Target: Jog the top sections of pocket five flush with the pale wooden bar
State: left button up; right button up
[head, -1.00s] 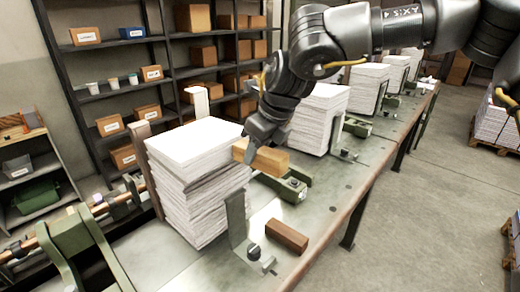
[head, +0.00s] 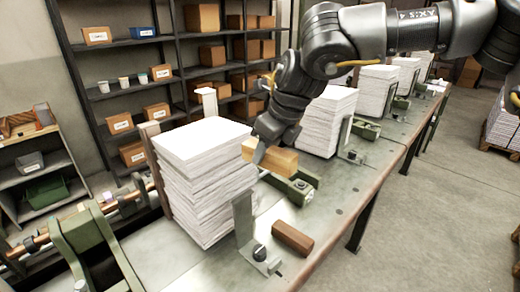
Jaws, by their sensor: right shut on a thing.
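The nearest tall stack of white paper sections (head: 202,185) stands on the bench at centre left. Its edges look slightly uneven down the side. I cannot read which pocket it is. My right gripper (head: 264,150) is shut on the pale wooden bar (head: 278,160). It holds the bar level with the upper part of the stack, at the stack's right side. The bar's left end is very close to the stack; I cannot tell whether they touch. My left gripper is not in view.
A metal bracket (head: 243,226) stands at the stack's front right corner. A dark brown block (head: 293,238) lies on the bench (head: 325,215) near its edge. More paper stacks (head: 328,120) line the bench behind. Green machinery (head: 88,245) is at lower left, shelves (head: 85,75) behind.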

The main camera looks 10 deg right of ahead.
aim_at(282, 154)
jog(key=shift+s+d+r, duration=0.3)
jog(key=shift+s+d, duration=0.2)
jog(key=shift+s, duration=0.25)
jog(key=shift+s+d+r, duration=0.3)
jog(key=shift+s+d, duration=0.2)
jog(key=shift+s, duration=0.25)
